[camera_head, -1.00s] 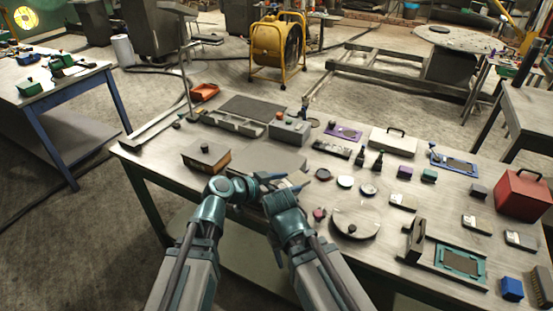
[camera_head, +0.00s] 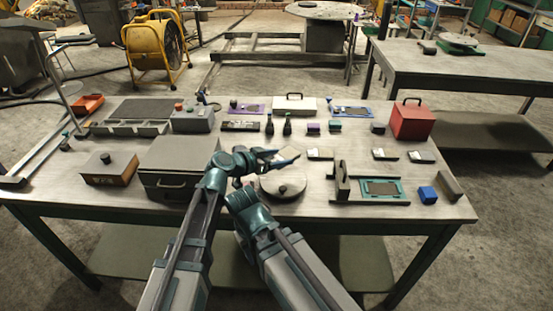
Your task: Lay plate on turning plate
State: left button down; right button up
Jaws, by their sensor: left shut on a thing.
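My left gripper (camera_head: 272,157) is shut on a small pale plate (camera_head: 289,153) and holds it above the bench, just behind a round grey disc with a dark centre knob (camera_head: 283,187). This disc looks like the turning plate, but I cannot be sure of that. The plate and the disc appear apart. Similar small pale plates lie on the bench to the right, one nearby (camera_head: 320,154) and others further along (camera_head: 385,155). My right arm comes up in front of the disc's left side; its fingers are hidden or too small to make out.
A grey box with a handle (camera_head: 178,166) stands left of my arms. A fixture with a teal frame (camera_head: 380,188) lies right of the disc. Dark bottles (camera_head: 287,124) stand behind. A red case (camera_head: 412,121) is at the back right. Bare bench top lies near the front edge.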

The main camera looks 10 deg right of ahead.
aim_at(278, 180)
pick_arm(q)
jog(key=shift+f, duration=0.15)
notch_tip(278, 180, down, 6)
jog(key=b, duration=0.6)
jog(key=shift+f+b, duration=0.25)
jog(key=shift+b, duration=0.15)
jog(key=shift+f+b, duration=0.6)
grip_release()
jog(key=shift+p+v, duration=2.7)
jog(key=shift+v, duration=4.25)
jog(key=shift+w, duration=0.1)
